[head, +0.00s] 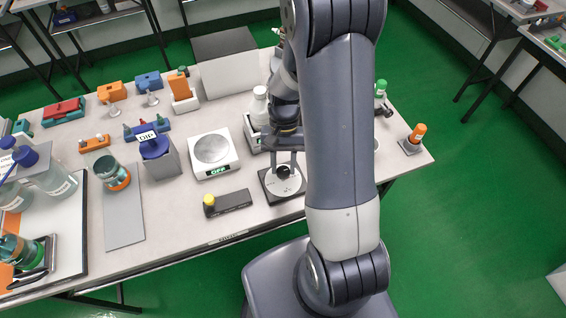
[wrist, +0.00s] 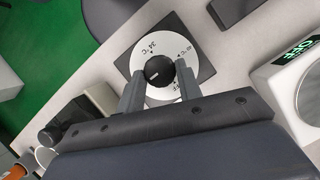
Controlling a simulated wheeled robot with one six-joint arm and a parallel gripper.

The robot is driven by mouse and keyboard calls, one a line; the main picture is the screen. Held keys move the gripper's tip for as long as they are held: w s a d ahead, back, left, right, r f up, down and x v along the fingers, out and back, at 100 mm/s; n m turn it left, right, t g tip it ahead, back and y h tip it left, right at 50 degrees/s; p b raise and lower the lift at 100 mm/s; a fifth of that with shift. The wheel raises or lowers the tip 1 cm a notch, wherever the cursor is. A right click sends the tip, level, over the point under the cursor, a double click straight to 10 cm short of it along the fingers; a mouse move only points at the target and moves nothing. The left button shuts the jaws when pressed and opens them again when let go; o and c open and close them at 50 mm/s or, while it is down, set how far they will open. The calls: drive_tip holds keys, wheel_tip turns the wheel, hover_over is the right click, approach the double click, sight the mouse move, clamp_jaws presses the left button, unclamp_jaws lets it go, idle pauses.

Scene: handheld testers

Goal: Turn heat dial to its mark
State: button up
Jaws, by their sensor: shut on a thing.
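The heat dial is a black knob (wrist: 158,72) on a white round scale plate (wrist: 139,58) set on a dark square base (wrist: 188,38). The scale carries printed temperature marks, one reading about 34 °C and another partly legible. A light line shows on the knob. My gripper (wrist: 159,82) is shut on the knob, one finger on each side. In the head view the dial plate (head: 291,187) lies near the table's front edge, with my gripper (head: 284,169) above it. My fingers hide part of the scale.
A scale reading OFF (head: 212,151) stands left of the dial. A dark block with a yellow knob (head: 228,203) lies at the front left. A white bottle (head: 260,105) stands behind. An orange-capped item (head: 417,133) sits at the table's right corner.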

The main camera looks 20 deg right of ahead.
idle(0.4)
drive_tip(key=o, duration=1)
drive_tip(key=shift+c, duration=0.2)
drive_tip(key=v, duration=1)
drive_tip(key=shift+r, duration=0.4)
drive_tip(key=shift+w+f, duration=0.1)
drive_tip(key=x, duration=1)
drive_tip(key=shift+f, duration=0.35)
